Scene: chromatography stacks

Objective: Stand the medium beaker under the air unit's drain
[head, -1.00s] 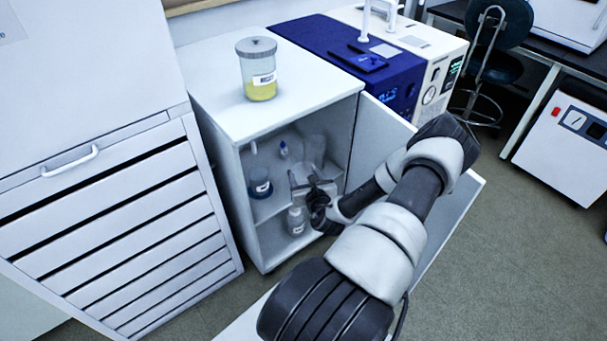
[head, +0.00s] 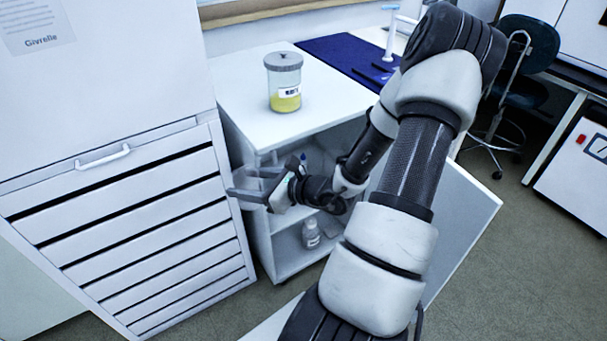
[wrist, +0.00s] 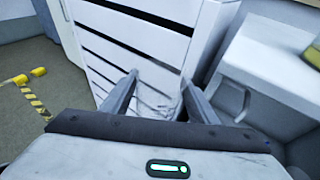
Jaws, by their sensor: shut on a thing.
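My gripper (head: 243,183) is out in front of the open cabinet, near the drawer unit's right edge. In the wrist view its two fingers (wrist: 158,86) stand apart with a faint clear glass thing (wrist: 156,104) between them. The gripper is shut on this glass, which looks like a beaker; its size and any marking cannot be read. A white unit with a red switch and a gauge (head: 587,146) stands at the far right and may be the air unit. Its drain cannot be made out.
The cabinet's top (head: 243,97) bears a lidded jar of yellow liquid (head: 284,84). A small labelled bottle (head: 311,233) stands on its lower shelf. The open cabinet door (head: 463,218) juts out behind my arm. The drawer unit (head: 130,215) is close at left.

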